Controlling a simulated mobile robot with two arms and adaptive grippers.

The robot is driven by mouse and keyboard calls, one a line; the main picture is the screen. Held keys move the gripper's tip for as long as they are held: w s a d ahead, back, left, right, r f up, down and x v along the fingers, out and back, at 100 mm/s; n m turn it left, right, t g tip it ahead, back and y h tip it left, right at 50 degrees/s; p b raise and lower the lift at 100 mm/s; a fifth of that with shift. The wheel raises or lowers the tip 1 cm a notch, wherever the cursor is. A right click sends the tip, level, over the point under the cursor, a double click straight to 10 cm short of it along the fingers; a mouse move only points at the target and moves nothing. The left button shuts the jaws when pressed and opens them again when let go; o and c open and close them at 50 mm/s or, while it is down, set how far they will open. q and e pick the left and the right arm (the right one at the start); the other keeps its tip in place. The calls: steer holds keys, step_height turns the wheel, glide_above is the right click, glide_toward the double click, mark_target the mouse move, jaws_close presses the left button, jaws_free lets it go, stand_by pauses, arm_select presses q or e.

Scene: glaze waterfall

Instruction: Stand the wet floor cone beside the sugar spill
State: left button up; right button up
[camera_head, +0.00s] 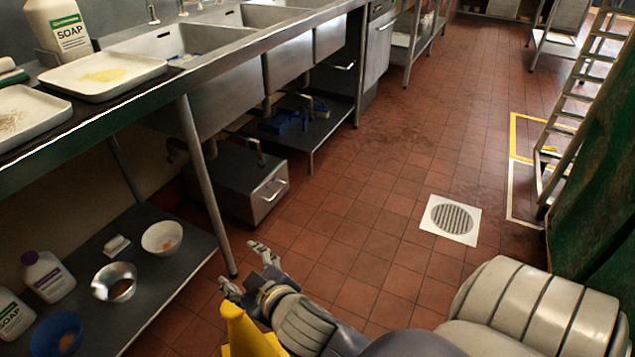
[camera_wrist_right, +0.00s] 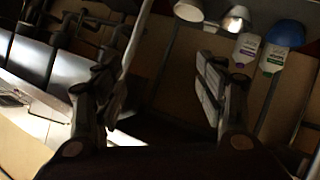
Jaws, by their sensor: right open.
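The yellow wet floor cone (camera_head: 250,335) shows at the bottom edge of the head view, with its lower part cut off. My right gripper (camera_head: 245,269) is just above and beside the cone's top, with its fingers spread and nothing between them. From this angle I cannot tell whether it touches the cone. In the right wrist view the fingers (camera_wrist_right: 158,105) are also apart and empty; no cone shows there. I cannot make out a sugar spill on the floor. My left gripper is not in view.
A steel sink counter (camera_head: 240,52) runs along the left. Its lower shelf (camera_head: 170,300) holds bowls and bottles, and a counter leg (camera_head: 205,185) stands near my gripper. A floor drain (camera_head: 452,219) lies in the open tiled floor. A ladder (camera_head: 580,100) stands at right.

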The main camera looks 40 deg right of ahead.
steer(key=s+f+m+g, duration=0.1)
steer(key=s+f+g, duration=0.3)
steer(key=s, duration=0.6)
steer(key=s+d+f+m+g+y, duration=0.1)
steer(key=s+f+g, duration=0.4)
steer(key=s+f, duration=0.2)
steer(key=s, duration=0.2)
steer(key=shift+s+d, duration=0.2)
steer(key=shift+s, duration=0.15)
